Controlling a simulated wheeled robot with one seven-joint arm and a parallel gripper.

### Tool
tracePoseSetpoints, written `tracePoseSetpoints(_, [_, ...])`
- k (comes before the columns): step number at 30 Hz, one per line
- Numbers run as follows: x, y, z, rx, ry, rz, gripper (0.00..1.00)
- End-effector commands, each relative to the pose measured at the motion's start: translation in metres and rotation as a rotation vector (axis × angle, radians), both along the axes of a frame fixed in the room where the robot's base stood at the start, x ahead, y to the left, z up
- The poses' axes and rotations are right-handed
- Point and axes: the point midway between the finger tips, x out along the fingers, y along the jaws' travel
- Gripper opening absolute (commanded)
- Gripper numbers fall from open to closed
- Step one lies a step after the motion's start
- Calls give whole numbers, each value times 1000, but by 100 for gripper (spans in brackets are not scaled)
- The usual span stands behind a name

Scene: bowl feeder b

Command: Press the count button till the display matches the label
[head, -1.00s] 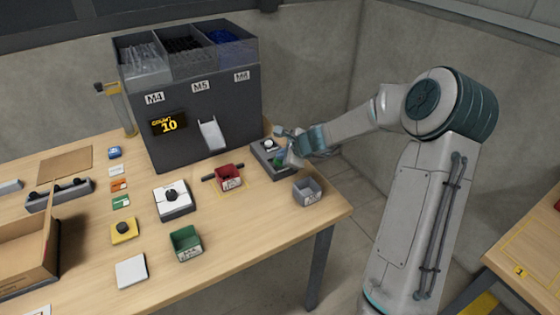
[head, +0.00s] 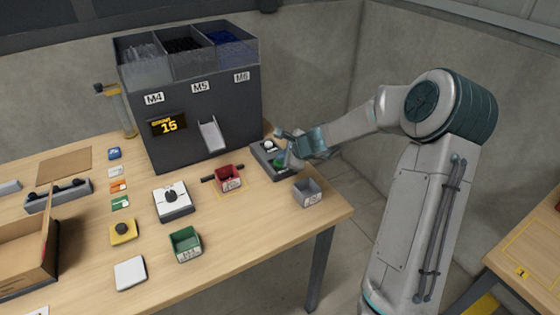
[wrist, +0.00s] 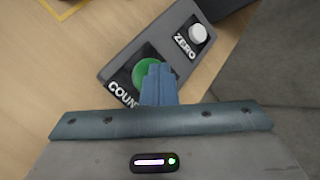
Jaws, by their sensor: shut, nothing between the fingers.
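The button box (head: 262,162) stands on the table at the feeder's right. In the wrist view its green COUNT button (wrist: 149,70) is partly covered by my fingers, and its white ZERO button (wrist: 198,33) is clear of them. My gripper (wrist: 158,72) is shut and empty, with its tips over the edge of the green button. I cannot tell whether they touch it. A red bin (head: 228,179) with a small label stands below the chute; the label's writing is too small to read.
The feeder (head: 205,110) has hoppers marked M4, M5 and M6. A grey bin (head: 307,192) stands close to my gripper at the table's right edge.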

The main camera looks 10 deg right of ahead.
Motion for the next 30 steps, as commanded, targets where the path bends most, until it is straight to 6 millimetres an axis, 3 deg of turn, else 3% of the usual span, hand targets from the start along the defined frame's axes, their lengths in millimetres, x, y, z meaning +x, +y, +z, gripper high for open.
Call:
tracePoseSetpoints(7, [0, 0, 15, -1, 0, 0, 0])
tracePoseSetpoints(20, [0, 0, 18, -1, 0, 1, 0])
tracePoseSetpoints(30, [0, 0, 51, -1, -1, 0, 0])
